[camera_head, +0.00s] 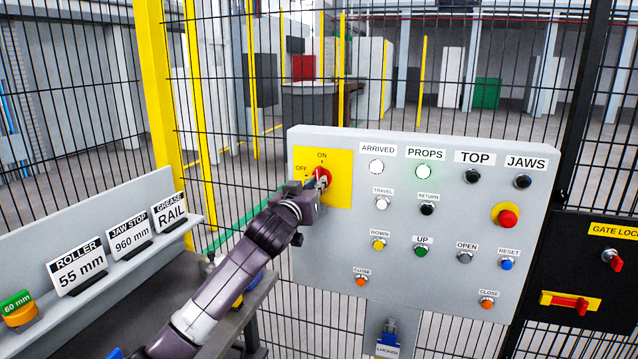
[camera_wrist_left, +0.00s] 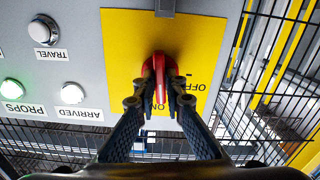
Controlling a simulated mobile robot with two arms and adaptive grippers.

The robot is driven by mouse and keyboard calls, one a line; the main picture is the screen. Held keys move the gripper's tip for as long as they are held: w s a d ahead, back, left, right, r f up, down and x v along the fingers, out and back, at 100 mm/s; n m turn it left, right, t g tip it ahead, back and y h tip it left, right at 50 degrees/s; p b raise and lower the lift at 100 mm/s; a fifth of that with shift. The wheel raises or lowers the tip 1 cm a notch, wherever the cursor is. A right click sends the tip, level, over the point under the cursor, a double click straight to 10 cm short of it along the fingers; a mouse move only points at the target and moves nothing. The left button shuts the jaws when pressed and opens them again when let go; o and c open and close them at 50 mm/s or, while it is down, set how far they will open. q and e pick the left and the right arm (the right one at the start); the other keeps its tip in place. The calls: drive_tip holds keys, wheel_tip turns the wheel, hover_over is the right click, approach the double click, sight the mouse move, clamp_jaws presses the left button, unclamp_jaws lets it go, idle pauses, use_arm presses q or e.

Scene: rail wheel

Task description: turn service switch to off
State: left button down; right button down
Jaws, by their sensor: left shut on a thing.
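The service switch (camera_head: 324,175) is a red rotary handle on a yellow plate (camera_head: 340,190) marked ON at the top and OFF at the left, on the grey control panel. My left gripper (camera_head: 318,184) reaches it from the lower left and partly hides it. In the left wrist view, the red handle (camera_wrist_left: 159,68) stands between the two dark fingers of my left gripper (camera_wrist_left: 160,84), which are shut on it. There the handle lies in line with the ON mark, with OFF to its right. My right gripper is not in view.
The panel (camera_head: 400,270) carries several buttons, lamps and a red emergency stop (camera_head: 507,216) right of the switch. A wire fence stands behind it. A shelf with signs (camera_head: 78,268) is at the left, and a black gate lock box (camera_head: 580,265) at the right.

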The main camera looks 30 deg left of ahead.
use_arm(q)
drive_tip(key=n, duration=0.3)
drive_tip(key=n, duration=0.4)
drive_tip(key=shift+n+p, duration=0.4)
drive_tip(key=n+p, duration=0.2)
drive_tip(key=n, duration=0.1)
drive_tip(key=shift+r, duration=0.1)
drive_tip(key=shift+n, duration=0.7)
